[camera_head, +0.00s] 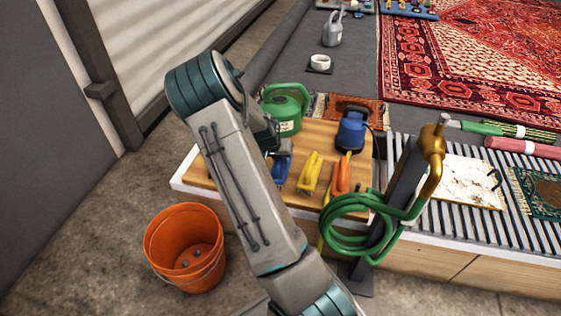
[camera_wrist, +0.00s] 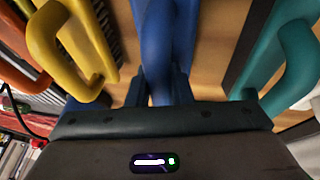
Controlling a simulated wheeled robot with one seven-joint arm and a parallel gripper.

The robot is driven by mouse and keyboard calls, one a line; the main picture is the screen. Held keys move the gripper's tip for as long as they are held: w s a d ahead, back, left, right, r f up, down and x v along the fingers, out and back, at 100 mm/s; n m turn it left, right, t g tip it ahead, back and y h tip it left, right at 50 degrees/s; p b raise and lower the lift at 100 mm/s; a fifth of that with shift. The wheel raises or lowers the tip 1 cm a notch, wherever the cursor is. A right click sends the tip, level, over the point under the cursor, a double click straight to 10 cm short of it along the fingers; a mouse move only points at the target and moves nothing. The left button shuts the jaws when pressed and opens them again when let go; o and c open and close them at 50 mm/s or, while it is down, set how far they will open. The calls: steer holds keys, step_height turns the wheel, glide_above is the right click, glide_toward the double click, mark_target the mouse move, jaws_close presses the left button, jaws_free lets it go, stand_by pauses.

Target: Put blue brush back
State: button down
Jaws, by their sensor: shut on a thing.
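The blue brush (camera_head: 280,174) is at the left of a row of coloured brushes on the wooden board, partly behind my arm. My gripper (camera_head: 281,147) is at its far end, mostly hidden by my arm in the head view. In the wrist view, the two dark fingers of my gripper (camera_wrist: 160,88) are shut on the blue brush (camera_wrist: 163,40). The head view does not show clearly whether the brush touches the board.
Beside it are a yellow brush (camera_head: 311,173) and an orange brush (camera_head: 341,175). A teal handled thing (camera_wrist: 285,65) is close on the right in the wrist view. A green can (camera_head: 287,108), blue machine (camera_head: 352,128) and coiled green hose (camera_head: 345,228) surround the row. An orange bucket (camera_head: 185,248) stands below.

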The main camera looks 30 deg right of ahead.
steer(key=shift+r, duration=0.1)
steer(key=shift+f, duration=0.25)
steer(key=c, duration=1.3)
jaws_free()
steer(key=shift+r, duration=0.1)
